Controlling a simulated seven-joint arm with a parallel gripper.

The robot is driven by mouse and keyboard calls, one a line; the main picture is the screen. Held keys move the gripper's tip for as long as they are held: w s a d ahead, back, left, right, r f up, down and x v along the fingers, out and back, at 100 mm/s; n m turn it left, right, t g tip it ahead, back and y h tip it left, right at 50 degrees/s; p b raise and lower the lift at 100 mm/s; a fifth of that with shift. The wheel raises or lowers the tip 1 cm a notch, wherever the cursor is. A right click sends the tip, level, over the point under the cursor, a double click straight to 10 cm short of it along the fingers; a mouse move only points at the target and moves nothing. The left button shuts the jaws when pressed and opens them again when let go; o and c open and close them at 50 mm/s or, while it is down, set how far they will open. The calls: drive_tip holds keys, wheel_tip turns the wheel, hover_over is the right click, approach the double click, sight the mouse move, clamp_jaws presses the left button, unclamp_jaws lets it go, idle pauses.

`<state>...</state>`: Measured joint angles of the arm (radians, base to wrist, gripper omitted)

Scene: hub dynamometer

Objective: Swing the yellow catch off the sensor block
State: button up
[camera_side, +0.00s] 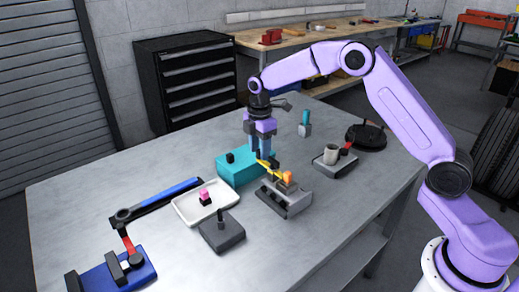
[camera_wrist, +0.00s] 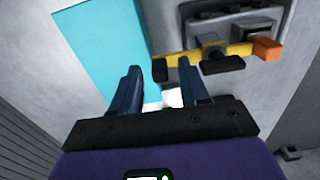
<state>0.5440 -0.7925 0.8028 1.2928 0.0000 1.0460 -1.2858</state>
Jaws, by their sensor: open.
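The yellow catch (camera_side: 268,163) is a thin bar lying across a grey block (camera_side: 294,203), which I take to be the sensor block. Its orange end (camera_side: 288,177) is over the block. In the wrist view the catch (camera_wrist: 185,58) runs sideways, with the orange piece (camera_wrist: 267,49) at right and a black knob (camera_wrist: 160,70) at its left end. My gripper (camera_side: 262,158) points down over that free end. In the wrist view my gripper (camera_wrist: 159,68) is open, and the knob appears between its fingertips; whether they touch it I cannot tell.
A teal block (camera_side: 235,175) stands close behind the catch. A white tray (camera_side: 185,212) with a pink cube, a grey block with a black peg (camera_side: 221,232), and a blue-handled lever fixture (camera_side: 125,265) are left. The front table area is clear.

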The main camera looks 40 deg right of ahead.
drive_tip(key=shift+f, duration=0.35)
clamp_jaws()
drive_tip(key=shift+d, duration=0.1)
drive_tip(key=s+d+m, duration=0.6)
drive_tip(key=m, duration=1.1)
drive_tip(key=shift+s+m, duration=0.3)
idle(0.6)
